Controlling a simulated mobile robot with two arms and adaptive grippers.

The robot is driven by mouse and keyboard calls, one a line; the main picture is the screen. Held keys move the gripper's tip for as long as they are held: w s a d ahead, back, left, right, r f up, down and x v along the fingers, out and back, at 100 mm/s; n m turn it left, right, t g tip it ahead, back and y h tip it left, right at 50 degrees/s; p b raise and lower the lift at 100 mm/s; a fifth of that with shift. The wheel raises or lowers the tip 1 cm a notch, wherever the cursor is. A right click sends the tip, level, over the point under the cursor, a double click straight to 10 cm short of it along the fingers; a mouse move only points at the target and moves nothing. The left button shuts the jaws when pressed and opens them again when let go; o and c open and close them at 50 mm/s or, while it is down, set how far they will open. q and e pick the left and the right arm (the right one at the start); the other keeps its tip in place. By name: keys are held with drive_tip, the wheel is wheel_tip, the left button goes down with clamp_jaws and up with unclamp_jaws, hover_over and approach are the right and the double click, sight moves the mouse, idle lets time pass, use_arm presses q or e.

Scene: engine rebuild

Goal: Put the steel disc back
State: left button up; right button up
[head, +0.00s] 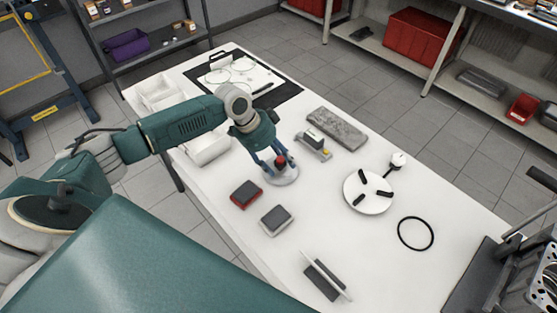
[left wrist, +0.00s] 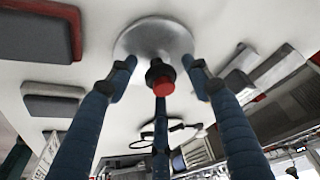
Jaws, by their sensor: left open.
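The steel disc (head: 288,180) lies flat on the white table, below my left gripper (head: 280,162). A black knob with a red top stands up from its middle. In the left wrist view the steel disc (left wrist: 150,32) is a shiny grey round plate, and its red-topped knob (left wrist: 161,80) points toward the camera. The three blue fingers of my left gripper (left wrist: 160,90) are spread apart around the knob, with visible gaps between them and it. My left gripper is open and holds nothing. The gripper hides part of the disc in the head view. My right gripper does not show.
A white round plate with three black pads (head: 368,205) and a black ring (head: 416,233) lie to the right. A grey slab (head: 337,129), a red-edged block (head: 246,194) and a grey block (head: 276,220) are nearby. A metal engine part (head: 541,280) stands at the right edge.

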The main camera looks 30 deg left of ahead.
use_arm(q)
drive_tip(key=b+v, duration=0.1)
drive_tip(key=v, duration=1.1)
drive_tip(key=shift+b, duration=0.35)
drive_tip(key=shift+s+f, duration=0.1)
